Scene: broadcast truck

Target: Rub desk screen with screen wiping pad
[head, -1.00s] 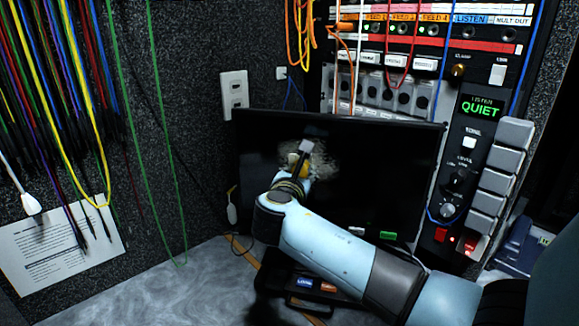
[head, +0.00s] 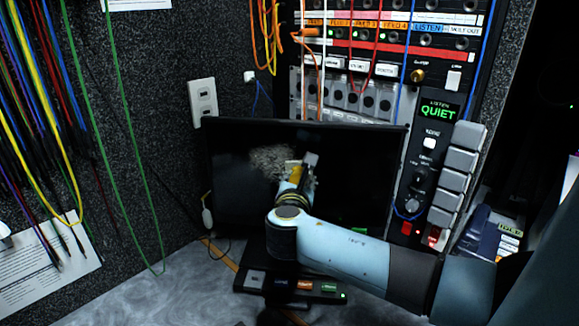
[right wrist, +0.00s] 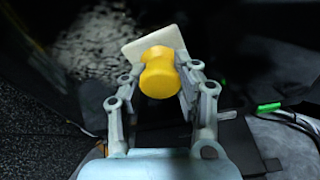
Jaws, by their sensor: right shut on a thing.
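The desk screen (head: 355,175) is a wide dark monitor standing at the back of the desk. A pale grey speckled smudge (head: 270,160) lies on its left-centre part; it also shows in the right wrist view (right wrist: 95,50). My right gripper (head: 294,183) is shut on the yellow handle of the wiping pad (right wrist: 158,75), whose pale flat plate (right wrist: 140,45) faces the screen. In the head view the pad (head: 297,173) is just right of the smudge. I cannot tell whether it touches the screen. My left gripper is not in view.
A black box with coloured buttons (head: 255,284) sits on the grey desk below the screen. A rack with patch cables (head: 375,75) and a control panel (head: 430,170) stand behind and right. Cables hang at left (head: 60,130). Bare desk (head: 150,295) lies front left.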

